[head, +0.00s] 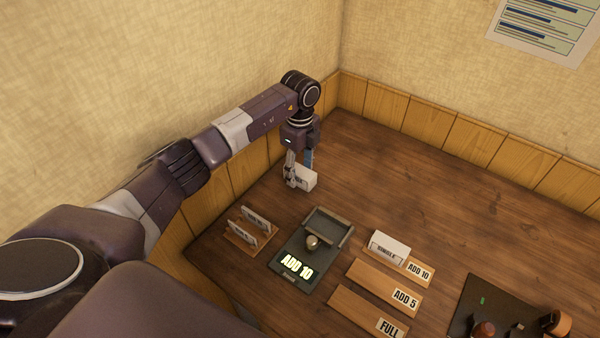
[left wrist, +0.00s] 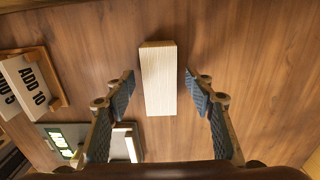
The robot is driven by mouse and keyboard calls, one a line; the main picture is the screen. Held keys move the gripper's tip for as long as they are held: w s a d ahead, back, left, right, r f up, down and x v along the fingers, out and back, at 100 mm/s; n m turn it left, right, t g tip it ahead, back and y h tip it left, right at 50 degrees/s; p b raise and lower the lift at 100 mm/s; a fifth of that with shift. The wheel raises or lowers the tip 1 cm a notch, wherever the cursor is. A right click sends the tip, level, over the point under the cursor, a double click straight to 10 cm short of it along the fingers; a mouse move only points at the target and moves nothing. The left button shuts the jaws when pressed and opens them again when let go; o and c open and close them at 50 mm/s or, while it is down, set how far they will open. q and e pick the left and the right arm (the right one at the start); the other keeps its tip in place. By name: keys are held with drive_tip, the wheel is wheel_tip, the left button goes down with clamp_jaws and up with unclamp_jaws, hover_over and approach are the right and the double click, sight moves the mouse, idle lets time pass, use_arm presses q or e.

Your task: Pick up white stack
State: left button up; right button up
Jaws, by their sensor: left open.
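A white stack (head: 304,179), a block with a partly hidden dark label, stands on the wooden table near the back left wall. In the left wrist view its pale, finely striped top (left wrist: 158,72) lies ahead, lined up with the gap between my fingers. My left gripper (head: 298,168) is open and points down over the stack. In the left wrist view its two blue-padded fingers (left wrist: 160,95) show one on each side of the block, with clear gaps. The fingers hide part of the stack in the head view. My right gripper is not in view.
A dark press tray (head: 300,270) marked ADD 10 is in front of the stack. A small wooden holder with two cards (head: 252,226) is left of it.

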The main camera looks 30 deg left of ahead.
use_arm(q)
drive_tip(key=shift+f, duration=0.3)
drive_tip(key=c, duration=1.2)
drive_tip(key=shift+c, duration=0.5)
drive_tip(key=shift+r, duration=0.15)
